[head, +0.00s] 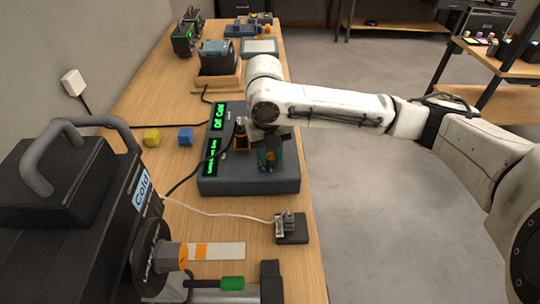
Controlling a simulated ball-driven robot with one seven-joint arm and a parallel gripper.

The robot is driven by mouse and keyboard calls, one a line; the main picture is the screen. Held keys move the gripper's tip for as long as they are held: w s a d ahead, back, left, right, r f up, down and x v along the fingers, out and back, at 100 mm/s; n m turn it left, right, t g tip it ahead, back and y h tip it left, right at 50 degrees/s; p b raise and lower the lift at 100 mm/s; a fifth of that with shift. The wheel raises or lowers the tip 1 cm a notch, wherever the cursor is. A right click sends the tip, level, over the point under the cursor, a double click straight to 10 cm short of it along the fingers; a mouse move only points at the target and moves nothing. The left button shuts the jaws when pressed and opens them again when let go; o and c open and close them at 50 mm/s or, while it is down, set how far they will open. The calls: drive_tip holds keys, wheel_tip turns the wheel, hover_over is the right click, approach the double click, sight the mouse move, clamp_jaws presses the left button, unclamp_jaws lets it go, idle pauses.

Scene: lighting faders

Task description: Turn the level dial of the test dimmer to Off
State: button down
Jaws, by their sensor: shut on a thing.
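The test dimmer looks to be the dark grey box (226,187) on the wooden bench. Its left side has a green display (219,116) that seems to read "Off Cold" and a longer green display (212,156) too small to read surely. My gripper (268,164) points down onto the right part of the box's top. It is shut on what looks like the level dial, which my fingers mostly hide. The dial's pointer and marks cannot be made out. A dark part with an orange base (240,140) stands just left of my gripper.
A large black lamp housing (75,215) labelled "Cold" fills the near left. A small dark block with a plug (292,232) sits near the bench's right edge. Open floor is to the right.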

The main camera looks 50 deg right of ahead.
sight(270, 157)
drive_tip(key=n+b, duration=0.2)
drive_tip(key=n, duration=0.4)
drive_tip(key=shift+f+b, duration=0.1)
drive_tip(key=shift+b, duration=0.25)
drive_tip(key=n+b, duration=0.2)
drive_tip(key=n, duration=0.4)
drive_tip(key=shift+t, duration=0.3)
drive_tip(key=c, duration=0.8)
unclamp_jaws()
drive_tip(key=r, duration=1.1)
drive_tip(key=shift+s+a, duration=0.15)
drive_tip(key=shift+a, duration=0.15)
